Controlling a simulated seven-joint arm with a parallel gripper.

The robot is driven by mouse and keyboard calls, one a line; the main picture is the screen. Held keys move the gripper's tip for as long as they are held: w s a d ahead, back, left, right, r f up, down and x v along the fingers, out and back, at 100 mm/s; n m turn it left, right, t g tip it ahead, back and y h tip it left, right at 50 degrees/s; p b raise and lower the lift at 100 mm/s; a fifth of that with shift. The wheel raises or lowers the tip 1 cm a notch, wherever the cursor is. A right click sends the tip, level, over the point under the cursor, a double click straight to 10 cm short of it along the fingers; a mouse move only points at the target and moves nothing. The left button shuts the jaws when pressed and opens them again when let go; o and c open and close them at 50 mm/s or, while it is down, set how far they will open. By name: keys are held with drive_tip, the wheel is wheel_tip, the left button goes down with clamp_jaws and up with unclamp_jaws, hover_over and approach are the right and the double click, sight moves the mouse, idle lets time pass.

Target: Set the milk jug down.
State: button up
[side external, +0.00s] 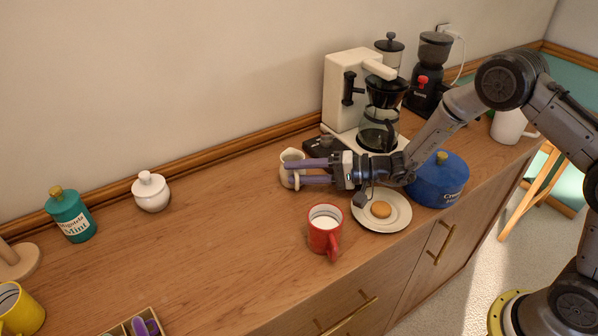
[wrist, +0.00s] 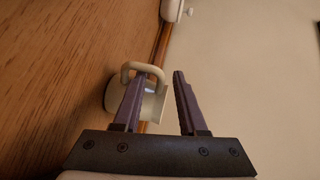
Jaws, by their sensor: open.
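The milk jug (side external: 291,157) is small and cream-coloured. It appears to stand upright on the wooden counter, left of the coffee machine. My gripper (side external: 289,173) is open, and its two purple fingers reach across the jug, hiding part of it. In the wrist view, the jug (wrist: 151,103) with its looped handle (wrist: 141,67) shows behind the left finger of my gripper (wrist: 163,75). The right finger stands clear of it. I cannot tell whether a finger touches the jug.
A red mug (side external: 324,236) of milk and a plate (side external: 396,217) with a biscuit stand near the front edge. A blue pot (side external: 438,187) and a coffee machine (side external: 345,88) are to the right. A white sugar bowl (side external: 151,195) stands left, with clear counter between.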

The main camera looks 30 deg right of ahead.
drive_tip(key=shift+r, duration=0.2)
drive_tip(key=v, duration=1.2)
drive_tip(key=s+a+r+n+g+h, duration=0.1)
drive_tip(key=s+a+r+n+g, duration=0.25)
drive_tip(key=s, duration=0.55)
drive_tip(key=s+a+r+n+g+h, duration=0.1)
drive_tip(key=s+a+r+n+g, duration=0.15)
drive_tip(key=s+r+g, duration=0.45)
drive_tip(key=s+d+r+n+t+h, duration=0.1)
drive_tip(key=s+d+t+h, duration=0.4)
drive_tip(key=s+d+h, duration=0.5)
drive_tip(key=s+d, duration=0.1)
drive_tip(key=d, duration=0.2)
drive_tip(key=shift+s+d+n+t, duration=0.3)
drive_tip(key=shift+t, duration=0.05)
drive_tip(key=shift+r, duration=0.1)
